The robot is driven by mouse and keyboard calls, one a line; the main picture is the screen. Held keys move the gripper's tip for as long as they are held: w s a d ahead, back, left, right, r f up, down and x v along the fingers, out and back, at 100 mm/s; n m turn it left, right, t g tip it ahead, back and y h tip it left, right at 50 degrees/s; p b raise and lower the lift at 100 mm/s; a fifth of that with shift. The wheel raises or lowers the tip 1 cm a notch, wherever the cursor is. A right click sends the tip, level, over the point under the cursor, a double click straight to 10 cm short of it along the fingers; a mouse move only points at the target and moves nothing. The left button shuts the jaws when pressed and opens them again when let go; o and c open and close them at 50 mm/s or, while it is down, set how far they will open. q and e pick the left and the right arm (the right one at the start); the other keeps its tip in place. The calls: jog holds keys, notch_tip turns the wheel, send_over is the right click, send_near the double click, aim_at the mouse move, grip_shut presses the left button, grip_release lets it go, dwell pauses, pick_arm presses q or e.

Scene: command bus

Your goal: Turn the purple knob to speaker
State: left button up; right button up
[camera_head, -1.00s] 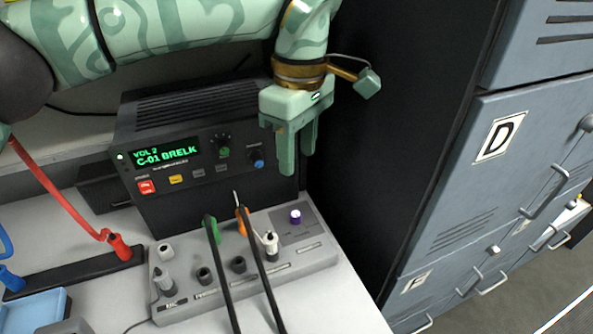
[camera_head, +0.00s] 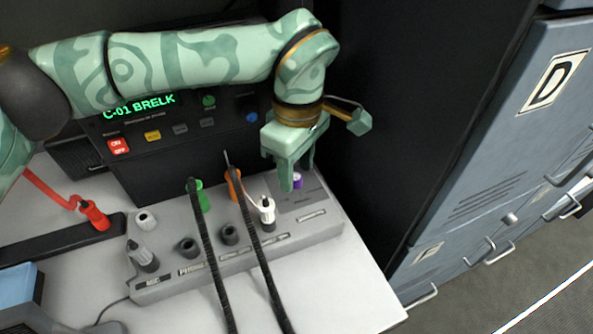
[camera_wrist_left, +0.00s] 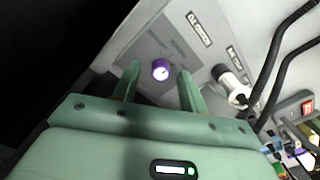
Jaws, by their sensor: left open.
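The purple knob (camera_head: 297,181) sits on a grey panel at the right end of the patch box (camera_head: 322,229). In the head view my left gripper's finger partly covers it. In the left wrist view the knob (camera_wrist_left: 161,70) shows between and beyond the two fingertips, with a pale top. My left gripper (camera_head: 298,175) is open and points down just over the knob; it also shows in the left wrist view (camera_wrist_left: 158,82). I cannot tell whether the fingers touch the knob. The lettering around the knob is too small to read. My right gripper is not in view.
A white plug (camera_head: 267,210), an orange plug (camera_head: 234,183) and a green plug (camera_head: 201,196) with black cables stand left of the knob. The black radio (camera_head: 160,170) is behind. A dark cabinet side (camera_head: 400,130) stands close on the right.

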pick_arm(q)
jog(key=shift+f, duration=0.45)
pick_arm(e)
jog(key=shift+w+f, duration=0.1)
pick_arm(q)
jog(key=shift+c, duration=0.6)
grip_shut()
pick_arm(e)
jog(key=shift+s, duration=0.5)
pick_arm(q)
jog(key=shift+s+r, duration=0.1)
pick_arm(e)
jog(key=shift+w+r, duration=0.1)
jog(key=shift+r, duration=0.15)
